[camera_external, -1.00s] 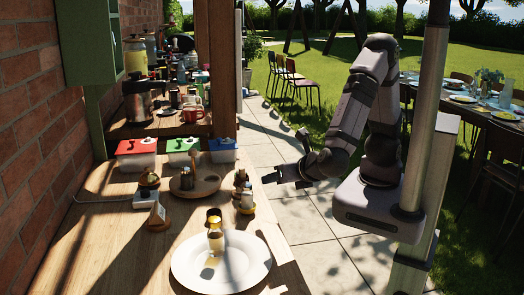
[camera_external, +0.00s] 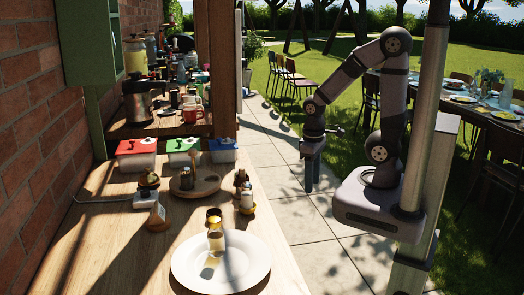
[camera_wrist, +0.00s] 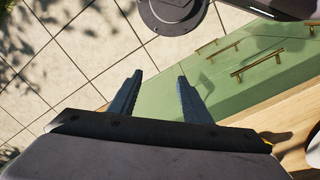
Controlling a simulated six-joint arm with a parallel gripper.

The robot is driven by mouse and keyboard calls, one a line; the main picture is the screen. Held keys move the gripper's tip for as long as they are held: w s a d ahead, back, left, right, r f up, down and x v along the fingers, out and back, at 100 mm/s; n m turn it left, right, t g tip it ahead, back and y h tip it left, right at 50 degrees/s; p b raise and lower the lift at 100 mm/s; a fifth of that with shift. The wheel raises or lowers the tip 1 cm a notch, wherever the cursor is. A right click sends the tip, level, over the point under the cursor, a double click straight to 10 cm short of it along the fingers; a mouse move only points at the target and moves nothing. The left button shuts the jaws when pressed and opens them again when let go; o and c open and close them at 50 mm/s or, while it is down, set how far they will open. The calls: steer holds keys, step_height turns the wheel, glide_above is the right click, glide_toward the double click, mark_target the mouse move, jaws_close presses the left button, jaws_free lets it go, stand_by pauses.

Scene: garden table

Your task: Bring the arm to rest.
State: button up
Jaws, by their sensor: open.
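My gripper (camera_external: 309,178) hangs pointing down to the right of the wooden counter (camera_external: 120,262), over the paved strip and apart from everything on the counter. In the wrist view the two dark fingers (camera_wrist: 157,92) are spread with nothing between them. My arm is folded upward in an arch from its base on the stand at the right.
The counter holds a white plate (camera_external: 190,270) with a bottle (camera_external: 215,238), a wooden round board (camera_external: 207,186), and bins with red (camera_external: 137,146), green and blue lids. Green drawer fronts (camera_wrist: 262,78) with brass handles show below the counter edge. The paving (camera_external: 290,207) is clear.

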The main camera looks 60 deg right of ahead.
steer(key=shift+w+d+m, duration=0.15)
steer(key=shift+d+m, duration=0.15)
steer(key=shift+m, duration=0.3)
steer(key=shift+r, duration=0.15)
step_height(320, 180, up, 5)
steer(key=p, duration=0.5)
stand_by(0.5)
